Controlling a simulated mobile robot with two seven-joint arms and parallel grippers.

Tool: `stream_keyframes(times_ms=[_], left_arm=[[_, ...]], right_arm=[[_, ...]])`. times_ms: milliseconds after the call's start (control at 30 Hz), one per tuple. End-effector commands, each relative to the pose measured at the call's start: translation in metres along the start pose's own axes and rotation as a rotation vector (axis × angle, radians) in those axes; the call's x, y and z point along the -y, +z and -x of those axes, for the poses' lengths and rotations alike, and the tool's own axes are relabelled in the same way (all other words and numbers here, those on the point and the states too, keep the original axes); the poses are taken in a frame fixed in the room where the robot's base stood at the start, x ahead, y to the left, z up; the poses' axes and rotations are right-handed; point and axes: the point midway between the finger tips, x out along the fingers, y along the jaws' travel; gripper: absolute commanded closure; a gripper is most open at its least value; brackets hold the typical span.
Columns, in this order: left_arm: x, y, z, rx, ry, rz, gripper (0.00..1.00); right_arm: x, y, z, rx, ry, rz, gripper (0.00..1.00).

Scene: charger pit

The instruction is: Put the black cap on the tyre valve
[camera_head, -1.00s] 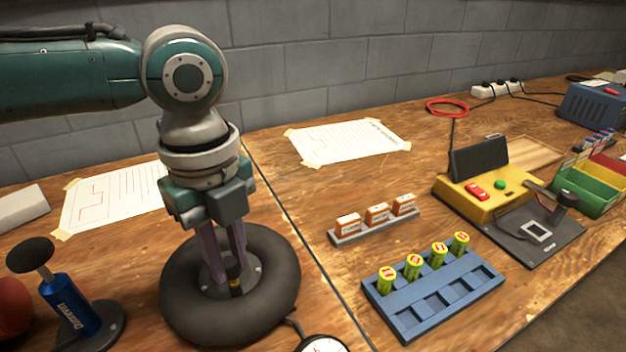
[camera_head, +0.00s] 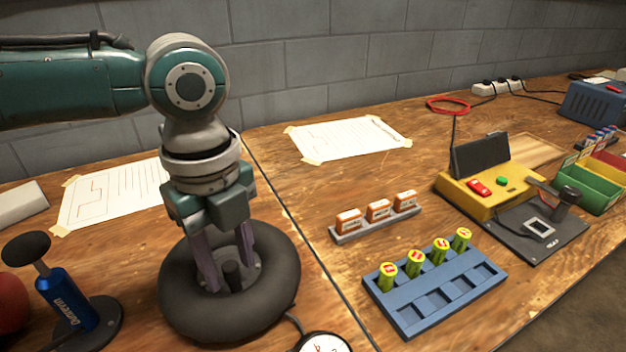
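The black tyre (camera_head: 180,303) lies flat at the front left of the bench, with a grey hub plate in its middle. A short black cylinder, which looks like the black cap (camera_head: 233,273), stands upright at the hub where the valve is. No brass shows below it, and the valve itself is hidden. My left gripper (camera_head: 230,269) points down over the hub. Its two purple-grey fingers are apart, one on each side of the cap, with gaps visible. My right gripper is out of view.
A blue hand pump (camera_head: 66,303) stands left of the tyre, and a round gauge (camera_head: 322,343) lies in front. Right of it are a blue battery tray (camera_head: 408,318), a rack of orange-white boxes (camera_head: 377,225) and a yellow charger (camera_head: 487,196).

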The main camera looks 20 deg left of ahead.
Motion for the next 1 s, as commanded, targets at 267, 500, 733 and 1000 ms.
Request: stream_keyframes(times_ms=[267,500,733,1000], left_arm=[[0.000,0.000,0.000,0.000,0.000,0.000,0.42],[0.001,0.000,0.022,-0.001,-0.002,0.000,0.42],[0.001,0.000,0.069,0.000,-0.005,-0.001,0.42],[0.000,0.000,0.099,0.000,-0.001,0.001,0.42]], right_arm=[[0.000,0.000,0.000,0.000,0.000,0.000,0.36],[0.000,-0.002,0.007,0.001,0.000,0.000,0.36],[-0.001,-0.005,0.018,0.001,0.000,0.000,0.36],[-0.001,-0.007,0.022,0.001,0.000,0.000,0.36]])
